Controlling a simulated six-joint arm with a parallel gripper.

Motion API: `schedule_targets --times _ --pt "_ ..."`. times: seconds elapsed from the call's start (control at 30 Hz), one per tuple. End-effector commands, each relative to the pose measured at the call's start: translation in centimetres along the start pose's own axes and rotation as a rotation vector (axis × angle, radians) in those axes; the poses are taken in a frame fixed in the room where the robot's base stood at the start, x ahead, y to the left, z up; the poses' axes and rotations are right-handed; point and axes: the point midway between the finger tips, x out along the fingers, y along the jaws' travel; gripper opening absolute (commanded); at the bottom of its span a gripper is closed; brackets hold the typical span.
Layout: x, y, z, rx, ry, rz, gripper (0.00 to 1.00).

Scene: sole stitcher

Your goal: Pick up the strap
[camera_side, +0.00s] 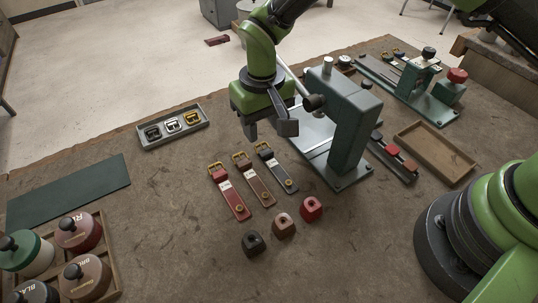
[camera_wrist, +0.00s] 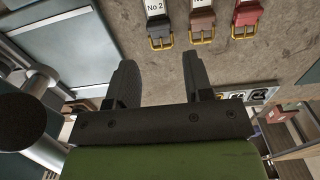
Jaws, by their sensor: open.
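Three short straps with brass buckles lie side by side on the brown bench mat: a red strap (camera_side: 233,200), a brown strap (camera_side: 259,184) and a black strap (camera_side: 279,172). Each carries a white label. My gripper (camera_side: 270,129) is open and empty above the mat, just beyond the buckle end of the black strap. In the wrist view my gripper (camera_wrist: 160,75) has its fingers apart with bare mat between them. The buckle ends of the black strap (camera_wrist: 158,28), brown strap (camera_wrist: 202,20) and red strap (camera_wrist: 247,15) show at the top; the black label reads "No 2".
A green press (camera_side: 345,120) stands close right of my gripper. A grey tray of buckles (camera_side: 152,144) lies to the left. Several coloured blocks (camera_side: 284,225) sit in front of the straps. An empty wooden tray (camera_side: 437,152) is at right. Dye jars (camera_side: 78,232) stand front left.

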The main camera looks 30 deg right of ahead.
Motion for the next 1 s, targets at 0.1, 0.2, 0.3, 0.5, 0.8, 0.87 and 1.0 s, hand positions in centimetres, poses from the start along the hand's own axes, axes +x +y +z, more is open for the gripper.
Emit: schedule_targets --times 0.1,0.2,0.3,0.5,0.8,0.87,1.0 --pt "0.9 0.0 -0.1 0.0 0.0 0.0 0.47" --pt "2.4 0.0 -0.2 -0.001 -0.002 0.001 0.47" --pt "4.0 0.0 -0.3 -0.001 -0.002 0.001 0.47" --pt "5.6 -0.1 -0.4 0.0 0.002 -0.003 0.47" --pt "5.5 -0.1 -0.4 -0.001 0.003 -0.003 0.24" --pt "5.5 -0.1 -0.4 -0.001 0.003 -0.003 0.1" --pt "5.5 -0.1 -0.4 -0.001 0.003 -0.003 0.1"
